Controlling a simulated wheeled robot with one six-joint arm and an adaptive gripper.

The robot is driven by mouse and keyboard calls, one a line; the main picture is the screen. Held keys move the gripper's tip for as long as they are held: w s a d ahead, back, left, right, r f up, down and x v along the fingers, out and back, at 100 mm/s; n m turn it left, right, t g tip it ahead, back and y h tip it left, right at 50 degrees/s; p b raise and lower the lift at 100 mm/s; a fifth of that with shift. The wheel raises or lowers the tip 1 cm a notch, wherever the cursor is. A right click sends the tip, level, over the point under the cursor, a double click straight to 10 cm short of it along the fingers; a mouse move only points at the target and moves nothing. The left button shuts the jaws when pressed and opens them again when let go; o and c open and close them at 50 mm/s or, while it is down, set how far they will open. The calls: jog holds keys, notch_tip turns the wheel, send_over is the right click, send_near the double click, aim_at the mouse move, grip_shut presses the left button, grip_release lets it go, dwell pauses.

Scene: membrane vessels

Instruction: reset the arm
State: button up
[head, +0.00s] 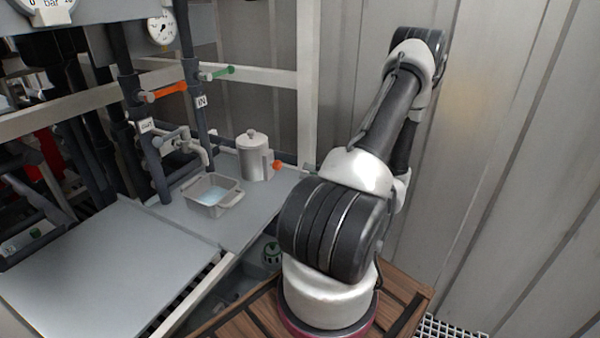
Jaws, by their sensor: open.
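My arm rises from its base at the bottom centre of the head view. It is bent upward and reaches back toward the corrugated wall at the upper right. Its far end, a dark joint, is near the top of the picture. My gripper cannot be seen; it is hidden behind the arm or out of the picture. No object is seen held.
A grey bench (120,262) holds a square tray (232,201) with pale blue liquid and a lidded metal canister (254,157). Pipes with an orange-handled valve (165,91) and a green-handled valve (217,73) stand behind. A corrugated wall (520,180) is close on the right.

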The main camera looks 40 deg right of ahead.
jog(key=s+a+f+m+g+y, duration=0.2)
jog(key=s+a+m+g+y, duration=0.25)
jog(key=s+a+m, duration=0.25)
jog(key=s+a+r+n+g, duration=0.1)
jog(key=s+a+r+g, duration=0.45)
jog(key=g, duration=0.45)
notch_tip(320, 180, up, 14)
jog(key=f+n+g+h, duration=0.1)
jog(key=n+g+h, duration=0.3)
jog(key=h, duration=0.5)
jog(key=w+a+r+n+t+h, duration=0.1)
jog(key=a+r+n+t, duration=0.5)
jog(key=a+r+n, duration=0.1)
notch_tip(320, 180, up, 3)
jog(key=shift+w+a+f+n, duration=0.1)
jog(key=shift+w+a+n, duration=0.25)
jog(key=shift+a, duration=0.5)
